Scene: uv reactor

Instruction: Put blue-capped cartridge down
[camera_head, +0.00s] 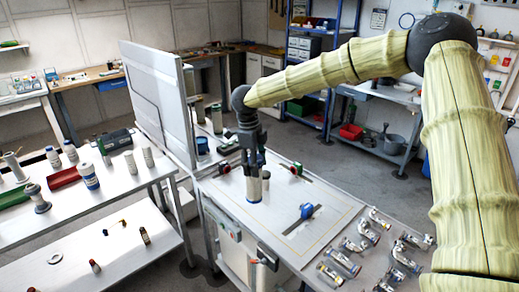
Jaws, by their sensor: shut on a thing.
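My gripper (253,166) points down over the table with the grey top (275,225). It is shut on a pale cartridge (254,190) with a blue band at its lower end. The cartridge is upright; I cannot tell whether its bottom touches the table. My fingers hide its upper end. A smaller pale cylinder (265,181) shows just behind it to the right.
A blue-knobbed clamp (306,211) and a red-and-green one (296,169) stand close by. Several metal fittings (340,263) lie at the right edge. An upright grey panel (160,100) stands left. The left bench (115,185) holds several bottles.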

